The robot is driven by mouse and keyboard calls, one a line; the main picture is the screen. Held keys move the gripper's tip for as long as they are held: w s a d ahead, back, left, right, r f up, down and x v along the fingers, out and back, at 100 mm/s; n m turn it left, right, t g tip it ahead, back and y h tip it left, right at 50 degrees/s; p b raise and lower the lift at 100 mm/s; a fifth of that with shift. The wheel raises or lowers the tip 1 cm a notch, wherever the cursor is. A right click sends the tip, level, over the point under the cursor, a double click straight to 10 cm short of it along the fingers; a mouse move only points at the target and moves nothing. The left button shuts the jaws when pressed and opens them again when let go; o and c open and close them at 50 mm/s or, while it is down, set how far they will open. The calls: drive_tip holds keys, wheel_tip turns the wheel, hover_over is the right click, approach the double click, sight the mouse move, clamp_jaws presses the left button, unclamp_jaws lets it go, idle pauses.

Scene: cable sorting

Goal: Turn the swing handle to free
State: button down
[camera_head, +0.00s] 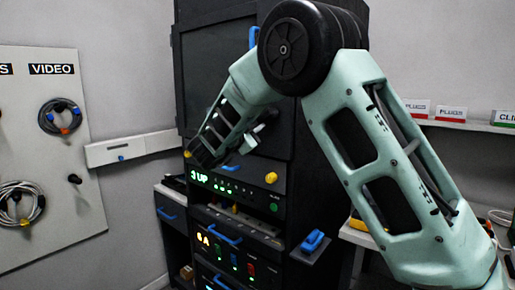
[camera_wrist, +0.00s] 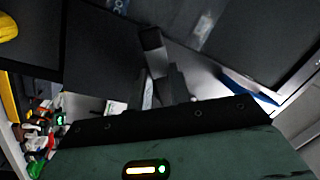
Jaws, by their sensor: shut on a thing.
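My gripper (camera_head: 254,136) is at the front of the dark rack cabinet (camera_head: 286,150), near the lower part of its upper door (camera_head: 214,68). My forearm hides much of it in the head view. In the wrist view the fingers (camera_wrist: 162,88) are close together. They are shut on a dark, bar-like piece (camera_wrist: 151,40) that appears to be the swing handle. Its shape and angle are hard to make out against the dark door, and the head view shows little of it.
Below are units with lit displays (camera_head: 203,178), a yellow knob (camera_head: 271,178) and a blue pull handle (camera_head: 225,233). A side shelf with a blue item (camera_head: 313,240) sticks out at right. A cable board (camera_head: 75,120) stands left.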

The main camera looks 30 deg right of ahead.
drive_tip(key=m+b, duration=0.3)
drive_tip(key=r+m+g+h+b, duration=0.1)
drive_tip(key=m+b, duration=0.2)
drive_tip(key=b, duration=0.1)
drive_tip(key=w+r+m+g+b, duration=0.1)
drive_tip(key=m+b, duration=0.2)
drive_tip(key=b, duration=0.1)
drive_tip(key=shift+a+r, duration=0.1)
drive_tip(key=shift+a, duration=0.05)
drive_tip(key=shift+r, duration=0.1)
drive_tip(key=c, duration=1.3)
unclamp_jaws()
drive_tip(key=shift+a, duration=0.1)
drive_tip(key=b+v, duration=0.2)
drive_tip(key=v, duration=1.5)
drive_tip(key=shift+f+b, duration=0.3)
